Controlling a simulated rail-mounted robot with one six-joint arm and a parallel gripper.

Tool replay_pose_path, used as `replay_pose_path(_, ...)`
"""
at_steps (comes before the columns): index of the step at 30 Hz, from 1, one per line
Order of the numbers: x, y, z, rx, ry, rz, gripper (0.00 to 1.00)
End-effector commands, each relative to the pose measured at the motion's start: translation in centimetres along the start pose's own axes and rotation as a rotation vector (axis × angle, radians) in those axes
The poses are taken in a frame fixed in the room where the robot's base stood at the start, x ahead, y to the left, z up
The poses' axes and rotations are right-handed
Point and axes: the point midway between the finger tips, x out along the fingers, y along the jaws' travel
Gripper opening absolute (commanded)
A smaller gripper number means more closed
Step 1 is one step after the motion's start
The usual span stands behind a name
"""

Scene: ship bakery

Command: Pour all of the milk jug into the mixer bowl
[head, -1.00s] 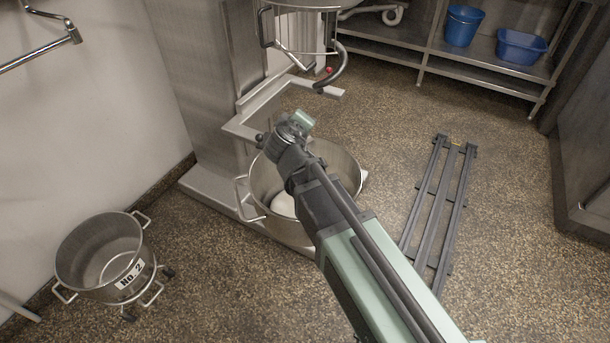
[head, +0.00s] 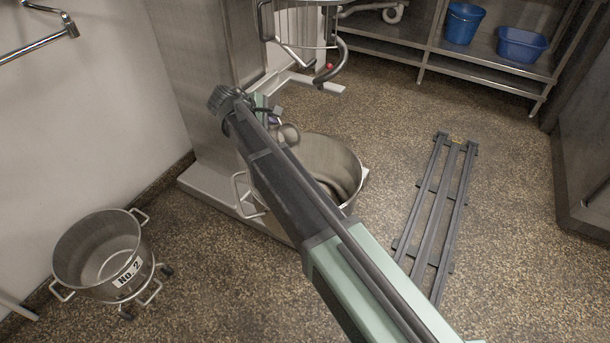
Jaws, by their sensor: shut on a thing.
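The mixer bowl (head: 345,150) is a large steel bowl with side handles, standing at the foot of the mixer. My arm crosses in front of it and hides its left part and much of its inside. My gripper (head: 273,117) is above the bowl's far left rim, partly hidden behind my wrist. A small rounded steel thing (head: 289,135), apparently the milk jug, shows just below the gripper. The gripper is shut on it. Its mouth and contents are hidden, so I cannot tell whether milk is flowing.
The mixer's steel column (head: 190,80) stands behind the bowl, with its bowl arms and guard (head: 300,35) above. A second bowl marked No. 2 (head: 75,250) stands on a wheeled dolly at left. A grey rack (head: 440,205) lies on the floor at right. Blue tubs (head: 520,43) sit on shelves.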

Motion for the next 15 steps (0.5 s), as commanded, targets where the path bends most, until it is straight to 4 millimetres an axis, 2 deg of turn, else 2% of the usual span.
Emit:
replay_pose_path(1, 1.3, -0.6, -1.7, -0.050, -0.037, -0.021, 0.00)
replay_pose_path(4, 2.2, -1.0, -3.1, -0.147, -0.109, -0.063, 0.00)
replay_pose_path(6, 1.0, 0.8, -3.2, -0.213, -0.158, -0.091, 0.00)
replay_pose_path(8, 0.5, 1.7, -3.7, -0.271, -0.199, -0.115, 0.00)
replay_pose_path(9, 1.1, 1.6, -4.8, -0.319, -0.235, -0.136, 0.00)
replay_pose_path(12, 1.6, 1.8, -6.5, -0.443, -0.326, -0.189, 0.00)
replay_pose_path(15, 1.7, 2.0, -7.2, -0.541, -0.399, -0.232, 0.00)
